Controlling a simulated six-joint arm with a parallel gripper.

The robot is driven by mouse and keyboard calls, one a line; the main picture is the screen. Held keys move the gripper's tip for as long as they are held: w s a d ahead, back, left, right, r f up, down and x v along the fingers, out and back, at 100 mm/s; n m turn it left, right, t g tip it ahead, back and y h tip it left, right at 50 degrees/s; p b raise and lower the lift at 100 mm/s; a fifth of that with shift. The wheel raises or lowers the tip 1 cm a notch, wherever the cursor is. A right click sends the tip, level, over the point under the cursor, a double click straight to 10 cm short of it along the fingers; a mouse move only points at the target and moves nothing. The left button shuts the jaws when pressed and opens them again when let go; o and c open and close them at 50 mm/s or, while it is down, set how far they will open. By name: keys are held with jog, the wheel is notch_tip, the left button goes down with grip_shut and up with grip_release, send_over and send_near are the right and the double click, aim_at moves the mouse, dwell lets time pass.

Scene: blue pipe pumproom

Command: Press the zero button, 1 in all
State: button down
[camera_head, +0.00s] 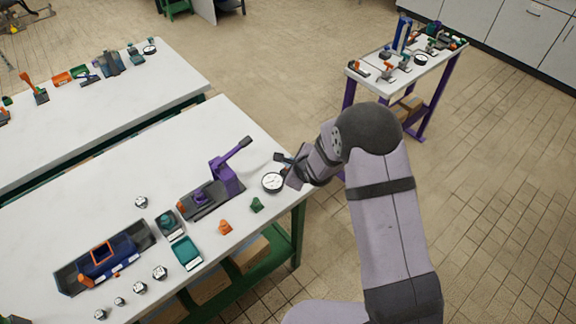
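My arm reaches in from the lower right, and my gripper (286,165) is over the right end of the near white table. A dark finger-like part shows at its tip; whether the fingers are open or shut is not clear. A round gauge with a white dial (272,182) lies just below and left of the gripper, close to or touching it in the picture. No button marked zero can be made out. A small teal device with a pale front strip (187,252) and a similar dark teal one (168,222) sit nearer the table's front edge.
A purple lever press (226,170) stands left of the gauge. A green piece (257,205) and an orange piece (226,227) lie in front. A blue fixture (100,258) and several metal nuts are farther left. Another table (420,75) stands at back right.

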jog(key=shift+f, duration=0.45)
dwell(0.5)
jog(key=shift+r, duration=0.1)
jog(key=shift+r+p, duration=1.1)
jog(key=shift+r, duration=0.2)
notch_tip(320, 180, up, 5)
jog(key=p, duration=0.5)
dwell(0.6)
